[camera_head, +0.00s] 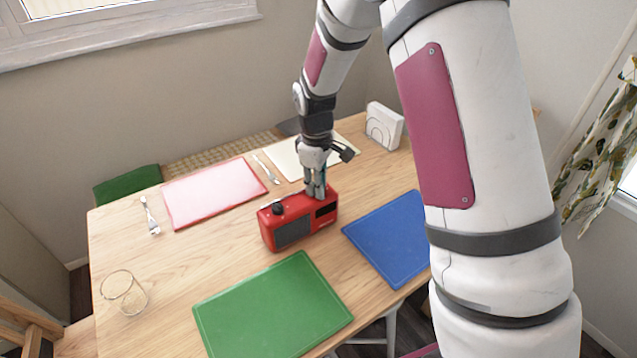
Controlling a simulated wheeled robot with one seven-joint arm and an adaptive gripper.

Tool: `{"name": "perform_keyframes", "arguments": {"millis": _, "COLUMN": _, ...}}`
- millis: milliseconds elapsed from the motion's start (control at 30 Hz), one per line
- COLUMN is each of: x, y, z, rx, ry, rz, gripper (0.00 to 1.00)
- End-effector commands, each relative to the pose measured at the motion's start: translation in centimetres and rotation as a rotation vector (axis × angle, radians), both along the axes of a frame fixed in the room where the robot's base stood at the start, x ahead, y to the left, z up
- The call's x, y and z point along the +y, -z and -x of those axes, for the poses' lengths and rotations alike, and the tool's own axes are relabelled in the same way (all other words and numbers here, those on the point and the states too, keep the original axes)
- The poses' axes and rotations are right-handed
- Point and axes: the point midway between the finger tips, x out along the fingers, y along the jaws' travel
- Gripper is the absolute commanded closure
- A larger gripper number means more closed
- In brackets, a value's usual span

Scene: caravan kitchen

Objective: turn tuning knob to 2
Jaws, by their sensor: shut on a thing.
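A red radio (297,219) stands upright on the wooden table, with a dark speaker grille on its front left and a dark window at its front right. A black knob (278,209) shows on its top left. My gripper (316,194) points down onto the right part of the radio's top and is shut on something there. The fingers hide what they hold, apparently the tuning knob. I cannot read any number or pointer on it.
Around the radio on the table (170,262) lie a green mat (273,307), a blue mat (392,238), a pink mat (214,191) and a cream mat (283,157). A glass (124,293) stands front left. A napkin holder (384,126) stands at the back right.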

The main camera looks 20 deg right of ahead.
Motion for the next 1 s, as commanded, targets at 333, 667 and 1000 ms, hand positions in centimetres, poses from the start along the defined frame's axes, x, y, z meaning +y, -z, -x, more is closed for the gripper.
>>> {"name": "perform_keyframes", "arguments": {"millis": 333, "x": 0.15, "y": 0.02, "z": -0.09, "rx": 0.000, "ry": 0.260, "rz": 0.000, "gripper": 1.00}}
{"name": "perform_keyframes", "arguments": {"millis": 667, "x": 0.13, "y": 0.02, "z": -0.14, "rx": 0.000, "ry": 0.574, "rz": 0.000, "gripper": 1.00}}
{"name": "perform_keyframes", "arguments": {"millis": 1000, "x": 0.18, "y": 0.00, "z": -0.16, "rx": 0.001, "ry": 0.897, "rz": 0.000, "gripper": 1.00}}
